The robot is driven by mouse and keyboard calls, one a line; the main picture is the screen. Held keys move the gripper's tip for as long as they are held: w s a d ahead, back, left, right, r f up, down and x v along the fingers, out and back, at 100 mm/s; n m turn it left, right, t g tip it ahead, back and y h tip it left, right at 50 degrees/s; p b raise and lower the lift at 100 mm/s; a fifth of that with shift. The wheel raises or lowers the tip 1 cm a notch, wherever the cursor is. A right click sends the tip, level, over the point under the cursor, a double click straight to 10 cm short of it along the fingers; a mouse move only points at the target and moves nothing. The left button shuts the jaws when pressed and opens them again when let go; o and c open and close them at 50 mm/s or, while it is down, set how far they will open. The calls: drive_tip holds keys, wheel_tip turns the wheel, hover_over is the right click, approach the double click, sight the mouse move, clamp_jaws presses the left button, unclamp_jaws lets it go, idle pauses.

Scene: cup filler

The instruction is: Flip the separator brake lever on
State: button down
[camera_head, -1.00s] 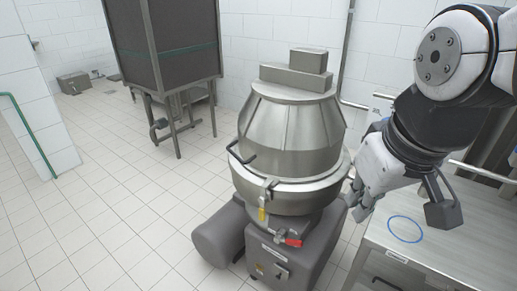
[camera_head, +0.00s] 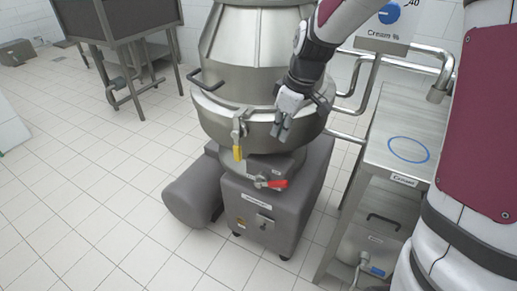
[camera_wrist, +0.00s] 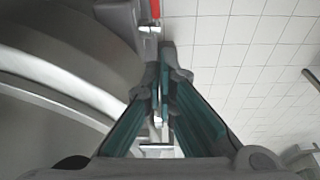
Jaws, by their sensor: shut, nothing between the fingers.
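The steel separator (camera_head: 255,40) stands on a grey base in the head view. A red-handled lever (camera_head: 277,184) sits low on it, just above the base. A yellow-handled lever (camera_head: 238,153) hangs down from its rim to the left. I cannot tell from labels which one is the brake lever. My gripper (camera_head: 281,133) is shut and empty in front of the bowl's rim, above the red lever and right of the yellow one. In the wrist view my shut gripper (camera_wrist: 163,62) points toward the base, with a red handle (camera_wrist: 155,8) beyond its tips.
A steel table (camera_head: 385,128) with a blue ring (camera_head: 408,149) stands to the right, its leg close to the base. A grey motor housing (camera_head: 193,192) juts out at left. Black handles (camera_head: 205,82) stick out from the separator. The tiled floor in front is clear.

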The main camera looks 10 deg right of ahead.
drive_tip(key=b, duration=0.2)
hover_over(271, 183)
drive_tip(key=d, duration=0.2)
wheel_tip(271, 183, down, 5)
drive_tip(key=shift+w+a+n+p, duration=0.2)
drive_tip(key=shift+w+n+p, duration=0.1)
drive_tip(key=shift+n, duration=0.1)
drive_tip(key=b+x, duration=0.1)
drive_tip(key=x, duration=0.3)
drive_tip(key=b+x, duration=0.2)
drive_tip(key=x, duration=0.3)
drive_tip(key=shift+s+a+f, duration=0.15)
drive_tip(key=shift+a+f, duration=0.05)
drive_tip(key=shift+f, duration=0.1)
drive_tip(key=f, duration=0.1)
drive_tip(key=f+b, duration=0.1)
drive_tip(key=d+f, duration=0.1)
drive_tip(key=shift+s+b, duration=0.35)
drive_tip(key=shift+s, duration=0.05)
drive_tip(key=shift+s+d+f, duration=0.15)
drive_tip(key=shift+s+f, duration=0.05)
drive_tip(key=shift+f, duration=0.25)
